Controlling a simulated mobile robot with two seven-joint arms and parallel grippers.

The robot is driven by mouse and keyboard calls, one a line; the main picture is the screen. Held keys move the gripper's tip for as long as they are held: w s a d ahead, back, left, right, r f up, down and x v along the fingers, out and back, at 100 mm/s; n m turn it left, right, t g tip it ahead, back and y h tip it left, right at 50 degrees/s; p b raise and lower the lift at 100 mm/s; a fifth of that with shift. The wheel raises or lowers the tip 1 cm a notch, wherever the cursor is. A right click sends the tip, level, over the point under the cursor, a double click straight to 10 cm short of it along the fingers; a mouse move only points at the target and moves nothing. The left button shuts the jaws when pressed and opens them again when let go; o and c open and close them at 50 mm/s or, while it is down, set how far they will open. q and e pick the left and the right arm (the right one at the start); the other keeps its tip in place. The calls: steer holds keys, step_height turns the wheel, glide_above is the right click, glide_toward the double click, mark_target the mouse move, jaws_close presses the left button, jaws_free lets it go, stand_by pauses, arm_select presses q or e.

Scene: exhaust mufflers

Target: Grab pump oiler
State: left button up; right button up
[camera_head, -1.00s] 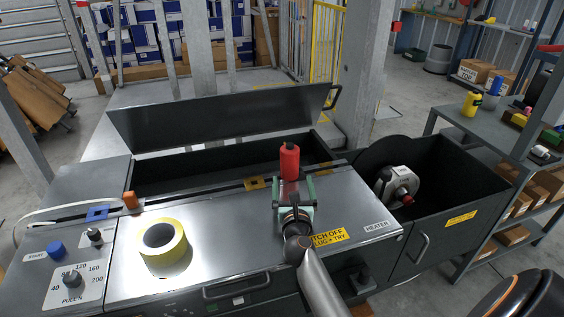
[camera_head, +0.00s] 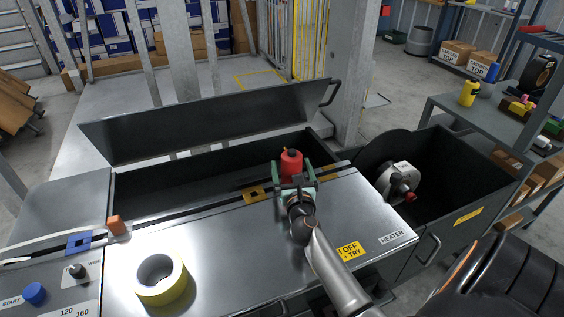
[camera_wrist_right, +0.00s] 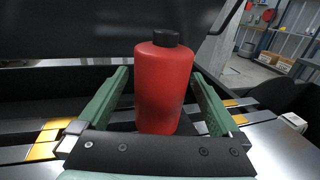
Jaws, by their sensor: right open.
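A red bottle (camera_head: 291,164) with a black cap, which I take for the pump oiler, stands upright at the far edge of the metal bench top. My right gripper (camera_head: 293,170) reaches it from the near side. In the right wrist view the red bottle (camera_wrist_right: 163,88) stands between the two green fingers of the right gripper (camera_wrist_right: 160,76). The fingers are open, one on each side, with gaps showing beside the bottle. My left gripper is not in view.
A yellow tape roll (camera_head: 161,279) lies on the bench top (camera_head: 228,248). A raised metal lid (camera_head: 205,121) stands behind an open trough. A bin with a grey reel (camera_head: 398,180) is at right. A yellow bottle (camera_head: 468,93) stands on a side shelf.

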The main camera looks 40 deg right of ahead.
steer(key=shift+w+d, duration=0.2)
steer(key=shift+w, duration=0.1)
steer(key=shift+s, duration=0.15)
steer(key=shift+c, duration=0.4)
steer(key=c, duration=1.3)
jaws_close()
steer(key=shift+r, duration=0.15)
